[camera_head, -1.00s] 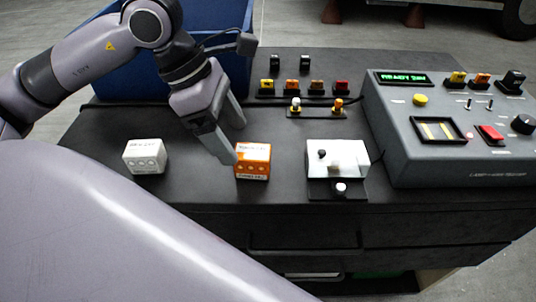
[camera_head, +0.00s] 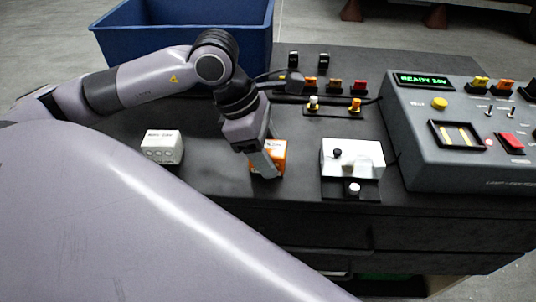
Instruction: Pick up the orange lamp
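An orange box (camera_head: 281,152) with a white printed label stands on the dark bench top, largely hidden by my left gripper. My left gripper (camera_head: 266,163) points down at it, with one finger across its near side. The other finger is mostly hidden, so I cannot tell whether it is closed on the box. A small orange-topped lamp (camera_head: 355,104) stands on a dark strip further back, beside a pale-topped one (camera_head: 313,102). My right gripper is out of view.
A white box (camera_head: 162,148) stands left of the gripper. A blue bin (camera_head: 185,40) is behind the arm. The bench's front edge is close to the orange box.

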